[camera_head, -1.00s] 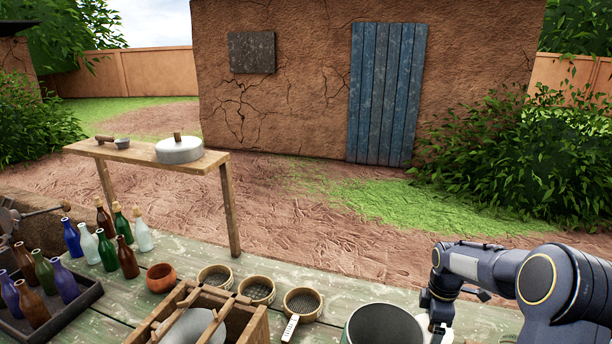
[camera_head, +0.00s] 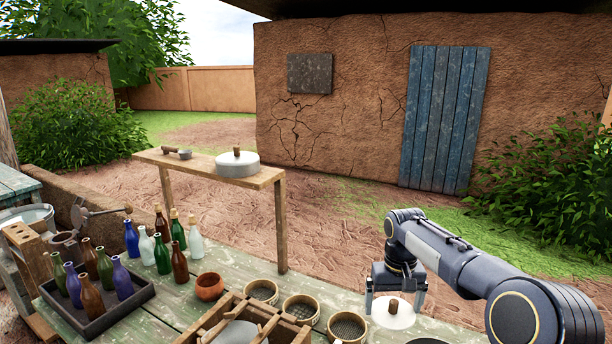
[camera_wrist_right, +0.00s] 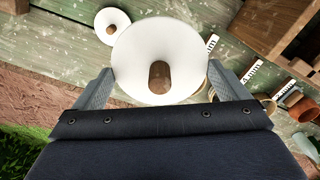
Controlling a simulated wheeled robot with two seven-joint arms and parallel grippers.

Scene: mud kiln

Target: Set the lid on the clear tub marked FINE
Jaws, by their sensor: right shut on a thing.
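My right gripper (camera_head: 395,300) is shut on a round white lid (camera_head: 385,318) with a brown knob, its fingers at opposite sides of the rim. In the right wrist view the lid (camera_wrist_right: 135,60) lies flat between the fingers, knob facing the camera, and hides what is beneath it. I cannot make out a clear tub marked FINE in either view. My left gripper is not in view.
A smaller white disc with a brown knob (camera_wrist_right: 112,27) lies beyond the lid. Round sieves (camera_head: 301,308) stand left of my gripper, some with labels. A wooden frame (camera_head: 215,322), an orange bowl (camera_head: 209,287) and several bottles (camera_head: 90,297) fill the bench's left side.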

